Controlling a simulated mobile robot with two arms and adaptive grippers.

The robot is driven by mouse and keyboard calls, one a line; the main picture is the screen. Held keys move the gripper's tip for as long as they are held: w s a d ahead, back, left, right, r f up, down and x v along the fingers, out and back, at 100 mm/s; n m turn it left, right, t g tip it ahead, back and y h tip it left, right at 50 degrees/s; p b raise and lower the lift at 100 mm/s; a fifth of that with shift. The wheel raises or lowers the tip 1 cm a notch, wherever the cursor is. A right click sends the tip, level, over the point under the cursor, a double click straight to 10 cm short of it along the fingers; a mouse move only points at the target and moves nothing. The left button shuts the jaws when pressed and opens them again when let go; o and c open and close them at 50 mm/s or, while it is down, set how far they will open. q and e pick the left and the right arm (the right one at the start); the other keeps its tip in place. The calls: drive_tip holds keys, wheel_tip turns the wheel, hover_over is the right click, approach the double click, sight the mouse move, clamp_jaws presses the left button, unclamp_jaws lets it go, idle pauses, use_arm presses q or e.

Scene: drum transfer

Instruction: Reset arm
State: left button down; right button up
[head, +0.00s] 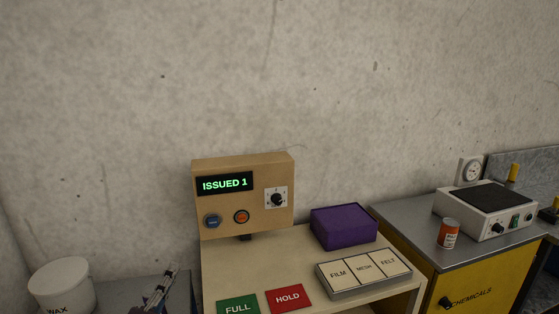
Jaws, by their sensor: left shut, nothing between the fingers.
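My left gripper (170,272) shows at the bottom left of the head view, pointing up, beside the left edge of the beige stand. It is shut and holds nothing. Only its front part shows; the rest of the arm is below the picture. My right gripper is not in view.
A beige control box (246,220) reads "ISSUED 1". Its stand carries a purple block (343,226), a FILM/MESH/FELT tray (347,292), and green FULL (238,306) and red HOLD (288,298) cards. A WAX tub (62,286) stands left; a can (448,233) and hotplate (490,210) stand right.

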use_arm(q)
drive_tip(key=s+a+f+n+g+y, duration=0.35)
drive_tip(key=s+f+n, duration=0.25)
drive_tip(key=n, duration=0.2)
drive_tip(key=s+a+f+n+g+y, duration=0.3)
drive_tip(key=s+f+n+y, duration=0.15)
drive_tip(key=s+n, duration=0.2)
drive_tip(key=s+d+f+n+g+h, duration=0.2)
drive_tip(key=s+d+f+g, duration=0.15)
drive_tip(key=s, duration=0.45)
drive_tip(key=s+d+f+n+g+h, duration=0.1)
drive_tip(key=s+d+f+n+g, duration=0.15)
drive_tip(key=s+d+f, duration=0.4)
drive_tip(key=s+d+f+n+g+h, duration=0.15)
drive_tip(key=s+g, duration=0.25)
drive_tip(key=s, duration=0.5)
wheel_tip(320, 180, down, 28)
drive_tip(key=s+g+b, duration=0.1)
drive_tip(key=s+g, duration=0.1)
drive_tip(key=s+a+f+b, duration=0.1)
drive_tip(key=s+a+f, duration=0.1)
drive_tip(key=s+f, duration=1.5)
drive_tip(key=shift+a+f+g, duration=0.3)
drive_tip(key=shift+g, duration=0.05)
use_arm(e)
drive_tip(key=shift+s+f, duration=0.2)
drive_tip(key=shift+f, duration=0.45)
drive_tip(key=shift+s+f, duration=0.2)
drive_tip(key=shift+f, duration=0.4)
